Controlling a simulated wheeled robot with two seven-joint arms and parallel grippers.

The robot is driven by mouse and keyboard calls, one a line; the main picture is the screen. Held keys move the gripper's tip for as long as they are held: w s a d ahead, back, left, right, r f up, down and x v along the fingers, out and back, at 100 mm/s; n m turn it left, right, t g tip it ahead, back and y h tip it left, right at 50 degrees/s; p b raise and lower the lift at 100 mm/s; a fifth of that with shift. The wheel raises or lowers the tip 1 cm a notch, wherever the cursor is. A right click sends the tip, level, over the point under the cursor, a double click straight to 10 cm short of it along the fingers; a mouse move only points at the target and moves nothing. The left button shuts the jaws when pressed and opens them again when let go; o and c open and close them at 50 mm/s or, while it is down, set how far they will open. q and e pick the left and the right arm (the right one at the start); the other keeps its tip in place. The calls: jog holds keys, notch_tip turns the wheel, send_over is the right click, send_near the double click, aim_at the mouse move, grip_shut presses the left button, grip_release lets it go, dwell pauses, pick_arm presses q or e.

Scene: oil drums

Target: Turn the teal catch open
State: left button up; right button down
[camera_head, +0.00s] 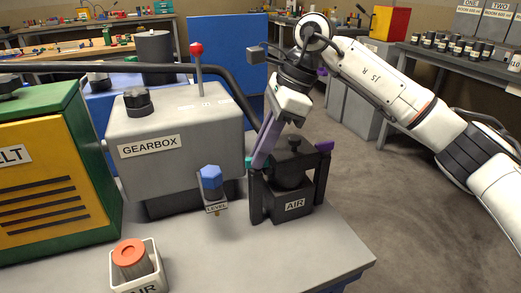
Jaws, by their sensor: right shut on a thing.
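A black knob tops the box between the fingers. A small teal piece (249,162) shows just left of the gripper's left finger. It may be the teal catch; most of it is hidden and its position cannot be told. My left gripper is not in view.
A grey GEARBOX unit (165,126) with a red-knobbed lever (197,50) stands left of the gripper. A blue-capped LEVEL part (212,182) is close by. A container with an orange-red cap (130,252) is in front. The bench (262,262) is clear at front right.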

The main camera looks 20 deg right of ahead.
jog(key=m, duration=0.1)
jog(key=m+t, duration=0.1)
jog(key=m, duration=0.2)
jog(key=shift+s+a+m+t+h, duration=0.1)
jog(key=shift+s+m+t+h, duration=0.2)
jog(key=shift+t, duration=0.1)
jog(key=m+t+h+b, duration=0.1)
jog(key=m, duration=0.2)
jog(key=shift+s+a+m, duration=0.1)
jog(key=shift+a+m, duration=0.05)
jog(key=shift+m, duration=0.15)
jog(key=shift+a+m+h, duration=0.1)
jog(key=shift+m+h, duration=0.2)
jog(key=shift+m, duration=0.6)
jog(key=m+t+h+b, duration=0.1)
jog(key=m, duration=0.2)
jog(key=shift+a+m, duration=0.15)
jog(key=shift+m, duration=0.25)
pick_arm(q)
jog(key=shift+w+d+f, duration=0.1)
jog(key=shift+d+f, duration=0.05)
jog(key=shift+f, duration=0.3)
pick_arm(e)
jog(key=shift+s+m+h, duration=0.1)
jog(key=shift+m+h, duration=0.4)
jog(key=shift+m, duration=0.2)
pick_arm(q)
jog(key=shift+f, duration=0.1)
